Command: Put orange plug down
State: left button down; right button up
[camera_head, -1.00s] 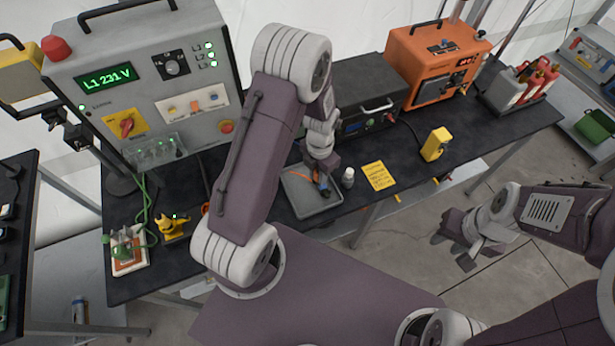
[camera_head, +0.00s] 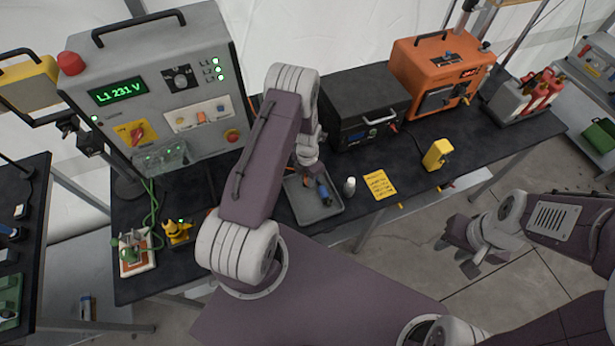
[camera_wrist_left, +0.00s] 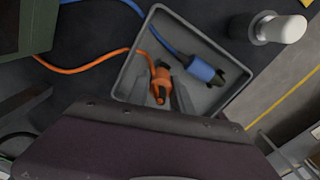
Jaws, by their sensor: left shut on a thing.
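The orange plug (camera_wrist_left: 160,78) with its orange cable is over or in the grey tray (camera_wrist_left: 134,72) in the left wrist view. My left gripper (camera_wrist_left: 165,92) is shut on it, one finger on each side. I cannot tell whether the plug touches the tray floor. A blue plug (camera_wrist_left: 203,70) lies beside it in the tray. In the head view the tray (camera_head: 331,212) is at the bench's front edge, with the blue plug (camera_head: 323,193) in it; my left gripper (camera_head: 308,168) is partly hidden by its arm. My right gripper (camera_head: 463,250) is open and empty, off the bench.
A white-capped bottle (camera_head: 349,186) stands right of the tray, then a yellow note (camera_head: 379,184) and a yellow device (camera_head: 437,153). A dark box (camera_head: 365,108) and an orange unit (camera_head: 440,75) stand behind. The grey panel (camera_head: 158,80) stands at the left.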

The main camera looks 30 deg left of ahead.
pick_arm(q)
jog(key=shift+s+f, duration=0.1)
jog(key=c, duration=1.1)
grip_release()
jog(key=shift+c, duration=0.2)
jog(key=shift+d, duration=0.1)
